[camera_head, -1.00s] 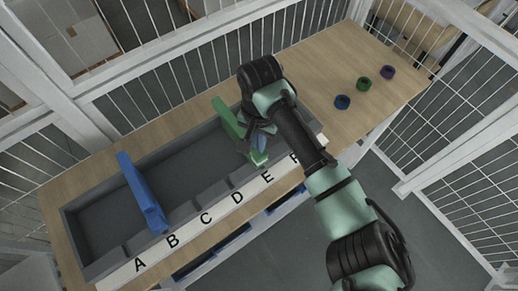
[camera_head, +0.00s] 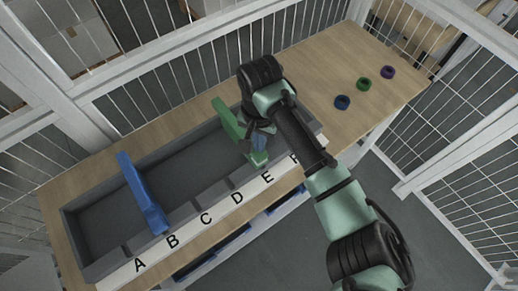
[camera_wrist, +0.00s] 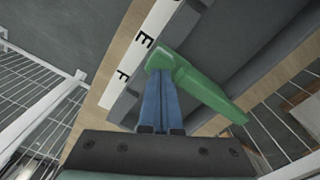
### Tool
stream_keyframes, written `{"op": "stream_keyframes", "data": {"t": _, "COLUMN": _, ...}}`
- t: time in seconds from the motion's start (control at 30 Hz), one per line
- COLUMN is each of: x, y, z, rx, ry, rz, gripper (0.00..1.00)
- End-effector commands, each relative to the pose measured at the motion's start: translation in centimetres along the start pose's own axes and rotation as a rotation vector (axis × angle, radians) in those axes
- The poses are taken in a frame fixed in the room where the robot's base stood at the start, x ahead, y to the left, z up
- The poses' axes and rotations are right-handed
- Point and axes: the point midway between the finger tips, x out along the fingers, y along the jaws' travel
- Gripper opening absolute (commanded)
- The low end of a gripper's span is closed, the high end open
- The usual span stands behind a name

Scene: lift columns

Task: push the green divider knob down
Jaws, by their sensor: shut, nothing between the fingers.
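The green divider (camera_head: 229,119) stands across the grey tray near the slot marked E, and its knob end (camera_head: 258,159) is at the lettered front side. In the wrist view the green divider (camera_wrist: 205,88) runs from the upper middle to the lower right. My gripper (camera_head: 259,143) is shut, with its blue fingers pressed together and nothing between them. In the wrist view the gripper's fingertips (camera_wrist: 160,76) are at the divider's rounded knob end (camera_wrist: 160,60). I cannot tell whether they touch it.
The grey tray (camera_head: 72,227) lies on a wooden table (camera_head: 330,62). A blue divider (camera_head: 143,195) crosses the tray near letters A and B. Blue (camera_head: 342,102), green (camera_head: 363,84) and purple (camera_head: 387,72) rings lie at the table's right. White wire fencing surrounds the table.

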Motion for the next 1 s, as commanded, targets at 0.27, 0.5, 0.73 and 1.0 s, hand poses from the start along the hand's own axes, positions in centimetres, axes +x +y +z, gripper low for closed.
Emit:
{"op": "stream_keyframes", "data": {"t": 0.27, "x": 0.0, "y": 0.0, "z": 0.0, "rx": 0.0, "ry": 0.0, "rz": 0.0, "gripper": 0.0}}
{"op": "stream_keyframes", "data": {"t": 0.5, "x": 0.0, "y": 0.0, "z": 0.0, "rx": 0.0, "ry": 0.0, "rz": 0.0, "gripper": 0.0}}
{"op": "stream_keyframes", "data": {"t": 0.73, "x": 0.6, "y": 0.0, "z": 0.0, "rx": 0.0, "ry": 0.0, "rz": 0.0, "gripper": 0.0}}
{"op": "stream_keyframes", "data": {"t": 1.0, "x": 1.4, "y": 0.0, "z": 0.0, "rx": 0.0, "ry": 0.0, "rz": -0.001, "gripper": 0.0}}
